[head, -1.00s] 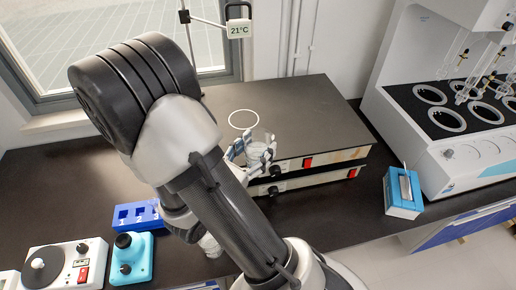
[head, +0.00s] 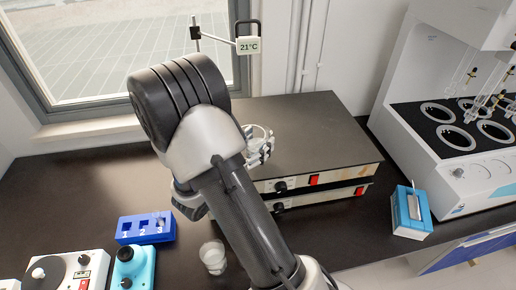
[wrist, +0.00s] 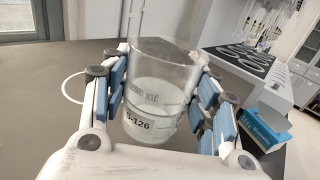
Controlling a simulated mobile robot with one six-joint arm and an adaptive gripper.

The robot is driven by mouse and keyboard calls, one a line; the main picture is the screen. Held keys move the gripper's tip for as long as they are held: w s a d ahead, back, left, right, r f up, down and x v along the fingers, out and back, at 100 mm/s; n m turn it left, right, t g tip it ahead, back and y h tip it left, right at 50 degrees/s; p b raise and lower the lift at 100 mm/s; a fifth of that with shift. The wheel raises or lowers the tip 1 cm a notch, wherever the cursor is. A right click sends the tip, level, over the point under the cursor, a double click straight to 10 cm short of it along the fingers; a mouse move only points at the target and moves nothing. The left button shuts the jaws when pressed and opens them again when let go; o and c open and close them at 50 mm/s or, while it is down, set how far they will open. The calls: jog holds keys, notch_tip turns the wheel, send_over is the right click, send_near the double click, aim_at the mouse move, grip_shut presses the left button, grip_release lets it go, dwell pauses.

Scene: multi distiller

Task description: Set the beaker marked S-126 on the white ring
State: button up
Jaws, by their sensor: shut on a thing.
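My gripper (head: 260,148) is shut on a clear beaker (wrist: 160,95), with blue-padded fingers on both its sides. The label on the beaker reads S-126 in the wrist view, and it holds clear liquid. The beaker is roughly upright over the dark top of a flat hotplate unit (head: 320,125); I cannot tell its height above that top. In the wrist view the white ring (wrist: 64,88) lies on this top, left of and beyond the beaker, partly hidden by the left finger. In the head view the arm and gripper largely cover the ring's place.
A blue numbered rack (head: 146,228), a teal device (head: 133,268) and a white device are at left. A blue box (head: 411,212) and the white distiller (head: 455,160) are at right.

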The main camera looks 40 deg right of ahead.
jog(key=shift+w+d+f+b, duration=0.15)
jog(key=shift+w+d, duration=1)
jog(key=shift+w, duration=0.75)
jog(key=shift+w+d+b, duration=0.2)
jog(key=shift+w+d, duration=1)
jog(key=shift+w, duration=0.75)
jog(key=shift+w+d+f+b, duration=0.15)
jog(key=shift+w+d, duration=1)
jog(key=shift+w, duration=0.75)
jog(key=shift+r, duration=0.1)
jog(key=shift+f+b, duration=0.8)
jog(key=shift+f, duration=0.25)
jog(key=o, duration=1.3)
jog(key=shift+a+f, duration=0.1)
